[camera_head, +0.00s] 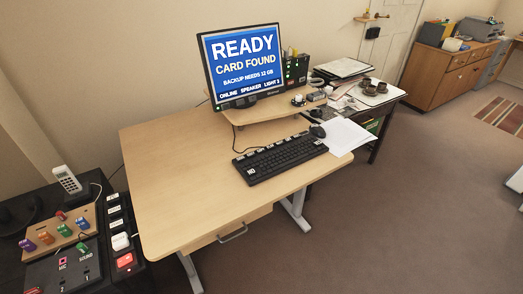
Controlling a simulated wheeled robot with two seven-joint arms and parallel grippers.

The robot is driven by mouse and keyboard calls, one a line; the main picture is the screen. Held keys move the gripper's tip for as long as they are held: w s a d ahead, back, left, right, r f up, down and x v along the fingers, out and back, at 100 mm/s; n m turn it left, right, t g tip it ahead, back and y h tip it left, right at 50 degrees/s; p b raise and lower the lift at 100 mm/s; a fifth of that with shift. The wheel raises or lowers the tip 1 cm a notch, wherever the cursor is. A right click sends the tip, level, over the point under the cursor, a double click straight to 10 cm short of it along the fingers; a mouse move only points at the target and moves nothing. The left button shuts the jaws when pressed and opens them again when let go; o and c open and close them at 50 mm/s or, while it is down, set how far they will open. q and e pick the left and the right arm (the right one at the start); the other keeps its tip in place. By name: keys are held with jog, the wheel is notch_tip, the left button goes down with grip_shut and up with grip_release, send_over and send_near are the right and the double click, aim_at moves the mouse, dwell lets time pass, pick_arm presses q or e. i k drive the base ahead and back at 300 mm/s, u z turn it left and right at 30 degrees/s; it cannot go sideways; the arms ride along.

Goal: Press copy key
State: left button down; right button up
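A black keyboard (281,158) lies on the light wooden desk, with white-labelled keys along its far edge and a key marked NO (251,171) at its left corner. The other labels are too small to read, so I cannot tell which key is copy. A monitor (243,63) behind it reads READY, CARD FOUND, BACKUP NEEDS 12 GB. A dark panel at the lower left has a column of labelled keys, including a white key (121,241) and a red key (125,261); their labels are unclear. Neither of my grippers is in view.
The desk top (175,190) is clear left of the keyboard. A mouse (317,131) and paper (345,136) lie to its right. A raised shelf (262,110) carries the monitor. A handset (67,179) and coloured knobs are at the left. Open carpet (400,220) lies right of the desk.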

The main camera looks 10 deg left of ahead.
aim_at(262, 150)
jog(key=z, duration=1.4)
jog(key=i, duration=2.1)
jog(key=u, duration=2.75)
